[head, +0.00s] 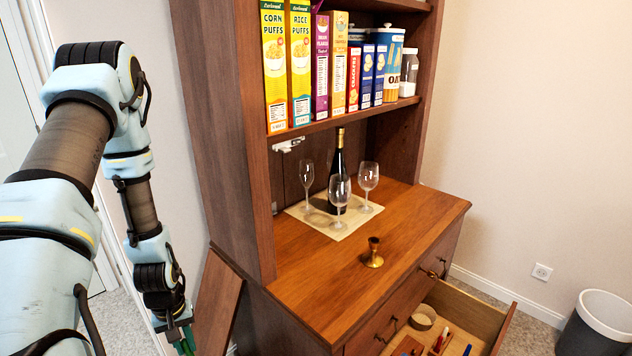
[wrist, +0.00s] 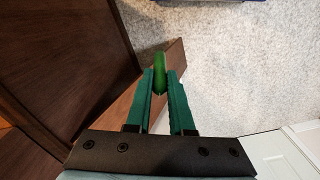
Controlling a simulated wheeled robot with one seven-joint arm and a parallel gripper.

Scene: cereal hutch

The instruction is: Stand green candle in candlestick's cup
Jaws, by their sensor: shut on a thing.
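The brass candlestick (head: 373,252) stands upright on the hutch's wooden counter, near its front, and its cup looks empty. My gripper (head: 184,342) hangs low at the left side of the hutch, well away from the candlestick. In the wrist view its green fingers (wrist: 160,92) are shut on the green candle (wrist: 160,75), whose rounded end shows between and beyond the fingertips. The rest of the candle is hidden by the fingers. In the head view the candle is too small to tell from the fingers.
Wine glasses (head: 340,192) and a dark bottle (head: 337,160) stand on a mat behind the candlestick. Cereal boxes (head: 274,70) fill the shelf above. An open drawer (head: 490,325) juts out below. A wooden board (head: 217,305) leans against the hutch's left side.

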